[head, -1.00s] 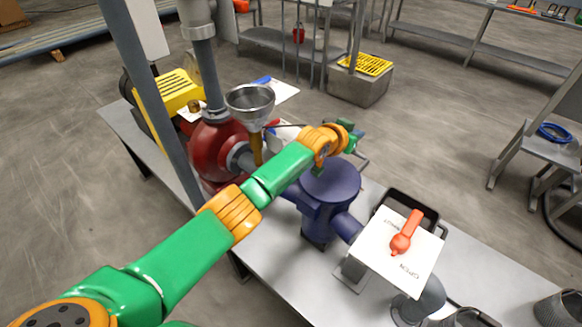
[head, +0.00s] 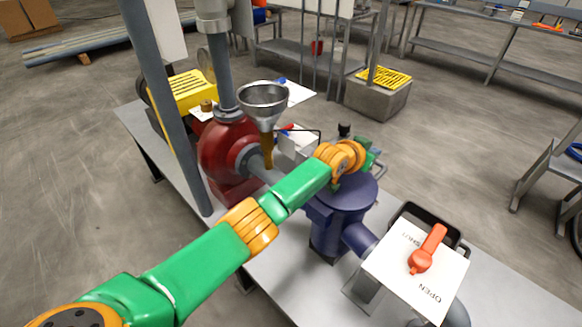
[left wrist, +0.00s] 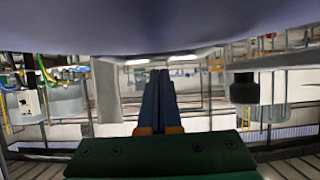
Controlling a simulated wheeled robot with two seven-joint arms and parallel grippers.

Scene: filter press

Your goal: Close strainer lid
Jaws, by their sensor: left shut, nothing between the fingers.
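The blue-purple strainer (head: 338,222) stands on the bench, right of the red pump. Its round flat lid (head: 350,192) lies across the top; I cannot tell whether it is fully seated. My left gripper (head: 374,166) is at the lid's far side, partly hidden by my orange wrist, and its fingertips are unclear in the head view. In the left wrist view, my left gripper (left wrist: 158,82) is shut and empty, with a broad blue-purple surface (left wrist: 150,25) close above it. A black knob (left wrist: 243,88) shows to its right. My right gripper is out of view.
A metal funnel (head: 263,98) stands over the pipe beside the red pump (head: 222,150). A white OPEN/SHUT plate with an orange handle (head: 427,250) is right of the strainer. A grey post (head: 160,95) rises at the left.

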